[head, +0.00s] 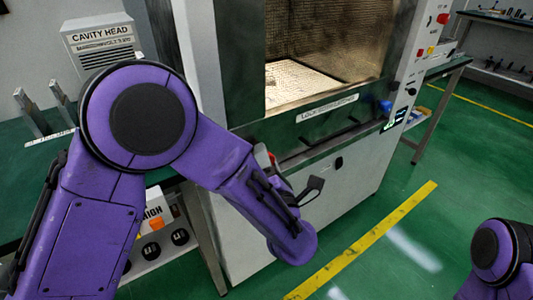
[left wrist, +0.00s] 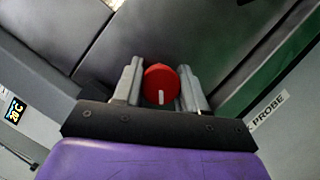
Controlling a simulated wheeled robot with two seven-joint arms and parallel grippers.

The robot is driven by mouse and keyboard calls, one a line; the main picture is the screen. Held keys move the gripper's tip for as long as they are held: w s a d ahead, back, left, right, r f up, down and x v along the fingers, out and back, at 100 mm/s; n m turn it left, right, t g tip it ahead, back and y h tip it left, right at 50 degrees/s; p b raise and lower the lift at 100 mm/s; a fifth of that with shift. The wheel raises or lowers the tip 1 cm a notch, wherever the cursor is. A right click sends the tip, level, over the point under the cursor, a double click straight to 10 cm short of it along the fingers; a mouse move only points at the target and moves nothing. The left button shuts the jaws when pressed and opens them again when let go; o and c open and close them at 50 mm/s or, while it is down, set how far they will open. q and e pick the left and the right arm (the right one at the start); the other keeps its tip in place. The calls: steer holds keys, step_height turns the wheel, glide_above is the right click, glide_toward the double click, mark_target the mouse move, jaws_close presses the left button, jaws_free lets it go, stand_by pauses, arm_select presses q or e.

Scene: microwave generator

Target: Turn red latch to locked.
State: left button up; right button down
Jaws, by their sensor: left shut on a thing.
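The red latch (left wrist: 161,82) is a round red knob in the middle of the left wrist view. Its white mark points toward the bottom of that view. My left gripper (left wrist: 160,92) is shut on the latch, one finger on each side. In the head view, my left arm covers most of the gripper, and only a small red piece of the latch (head: 271,158) shows beside the arm, at the cabinet front. Only part of my right arm shows at the lower right of the head view; its gripper is out of view.
The microwave cabinet's chamber (head: 300,83) is open above a label strip (head: 328,107). A blue knob (head: 385,106) and a lit display (head: 394,119) are at its right. A bench stands at left. Green floor with a yellow line (head: 370,240) is clear in front.

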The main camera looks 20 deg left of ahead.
arm_select(q)
steer(key=m+g+p, duration=0.1)
steer(key=m+p, duration=0.2)
steer(key=p, duration=0.1)
steer(key=m+g+h+p, duration=0.1)
steer(key=m+p, duration=0.3)
steer(key=m+g+h+p, duration=0.1)
steer(key=m+p, duration=0.3)
steer(key=shift+r+g+p, duration=0.25)
steer(key=shift+g+p, duration=0.1)
steer(key=shift+g, duration=0.05)
steer(key=shift+f+m+g+p, duration=0.2)
steer(key=shift+m+g+p, duration=0.6)
steer(key=shift+m+p, duration=0.8)
steer(key=o, duration=1)
steer(key=shift+a, duration=0.15)
steer(key=shift+o, duration=0.2)
steer(key=shift+s, duration=0.1)
steer(key=shift+s+d, duration=0.25)
steer(key=shift+d, duration=0.1)
steer(key=b+v, duration=0.1)
steer(key=v, duration=0.8)
steer(key=shift+s+r, duration=0.2)
steer(key=shift+s, duration=0.1)
